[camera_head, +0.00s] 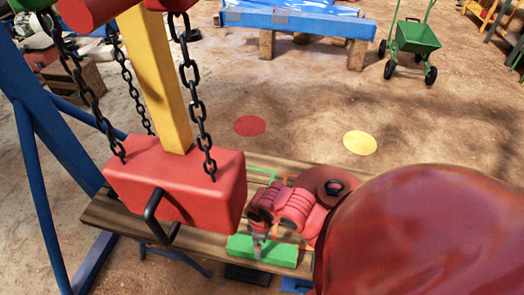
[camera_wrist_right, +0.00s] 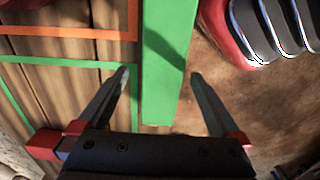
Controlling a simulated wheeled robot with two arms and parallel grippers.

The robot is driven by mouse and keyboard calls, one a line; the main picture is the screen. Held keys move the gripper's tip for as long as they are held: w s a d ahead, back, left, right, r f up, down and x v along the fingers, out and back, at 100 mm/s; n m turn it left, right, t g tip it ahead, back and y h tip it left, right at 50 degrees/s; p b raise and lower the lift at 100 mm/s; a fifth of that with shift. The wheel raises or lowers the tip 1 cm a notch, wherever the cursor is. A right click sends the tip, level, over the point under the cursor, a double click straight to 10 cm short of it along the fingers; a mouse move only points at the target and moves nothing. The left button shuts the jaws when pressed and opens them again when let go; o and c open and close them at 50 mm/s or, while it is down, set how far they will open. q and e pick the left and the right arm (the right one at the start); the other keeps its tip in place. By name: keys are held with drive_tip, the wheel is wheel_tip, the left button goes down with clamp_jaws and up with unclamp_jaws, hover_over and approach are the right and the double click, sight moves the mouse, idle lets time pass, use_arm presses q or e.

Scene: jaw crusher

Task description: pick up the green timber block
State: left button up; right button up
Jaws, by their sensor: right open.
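The green timber block (camera_head: 275,251) lies along the near edge of the wooden bench in the head view. My right gripper (camera_head: 258,247) is over its left part, pointing down. In the right wrist view the block (camera_wrist_right: 168,50) is a long green bar running up the picture. The open fingers of my right gripper (camera_wrist_right: 160,78) stand one on each side of it, with nothing gripped. I cannot tell how far the fingertips reach down beside it. My left gripper is not in view.
A red crusher block (camera_head: 175,185) with a black handle hangs on chains just left of my right gripper. The wooden bench (camera_head: 110,215) bears green and orange outlines. A blue-topped table (camera_head: 290,20) and a green cart (camera_head: 415,38) stand farther back. Open dirt lies between.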

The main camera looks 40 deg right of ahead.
drive_tip(key=f, duration=0.4)
drive_tip(key=shift+s+a, duration=0.15)
drive_tip(key=shift+s, duration=0.2)
drive_tip(key=shift+w+f, duration=0.1)
drive_tip(key=shift+f, duration=0.4)
clamp_jaws()
